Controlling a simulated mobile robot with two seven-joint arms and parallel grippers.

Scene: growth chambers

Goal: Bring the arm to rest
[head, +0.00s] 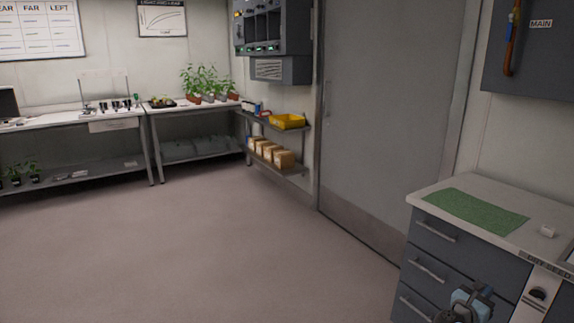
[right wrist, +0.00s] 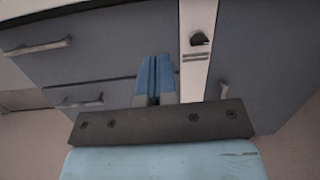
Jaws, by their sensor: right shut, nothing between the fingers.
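My right gripper (right wrist: 155,80) shows in the right wrist view with its two blue fingers together and nothing between them. It points at the front of the grey drawer cabinet (right wrist: 100,62), and I cannot tell how far apart they are. In the head view my right gripper (head: 480,293) is at the bottom right, low in front of the drawer cabinet (head: 460,268) and below its top. My left gripper is not in view.
A green mat (head: 475,211) and a small white object (head: 547,231) lie on the cabinet top. A grey door (head: 390,110) is behind. Benches with plants (head: 205,82) and a shelf with a yellow tray (head: 287,121) stand further back. The floor (head: 210,230) in the middle is clear.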

